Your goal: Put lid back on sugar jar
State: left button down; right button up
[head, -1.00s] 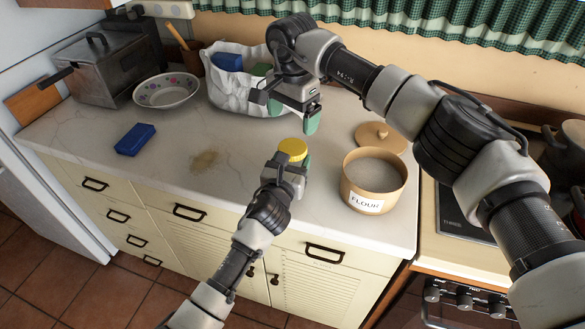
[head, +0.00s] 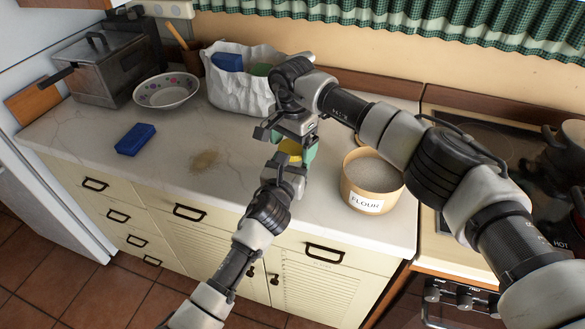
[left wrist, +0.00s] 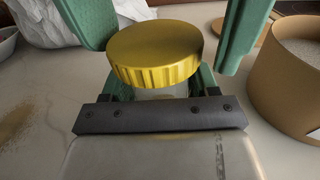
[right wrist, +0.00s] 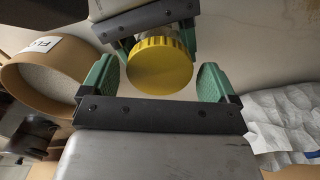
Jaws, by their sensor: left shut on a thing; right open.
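A small jar with a ribbed yellow lid (head: 290,150) on its top is held upright in my left gripper (head: 288,168). The lid fills the middle of the left wrist view (left wrist: 155,52), with a little of the clear jar body (left wrist: 162,93) below it. My right gripper (head: 294,142) is open and comes down from above. In the right wrist view the yellow lid (right wrist: 160,66) sits between its green fingers, with gaps on both sides. Whether the lid is seated on the jar cannot be told.
An open flour canister (head: 372,188) stands to the right; its wooden lid behind is mostly hidden by my arm. A white bag (head: 238,95) stands behind. A bowl (head: 166,92), blue block (head: 135,139) and metal fryer (head: 100,70) are left.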

jog(key=c, duration=0.9)
jog(key=m, duration=0.4)
jog(key=shift+c, duration=0.2)
jog(key=m, duration=0.5)
jog(key=shift+m, duration=0.3)
jog(key=m, duration=0.5)
jog(key=shift+f+m, duration=0.1)
jog(key=shift+m, duration=0.2)
jog(key=m, duration=0.4)
jog(key=shift+m, duration=0.4)
jog(key=o, duration=1.1)
notch_tip(320, 180, up, 12)
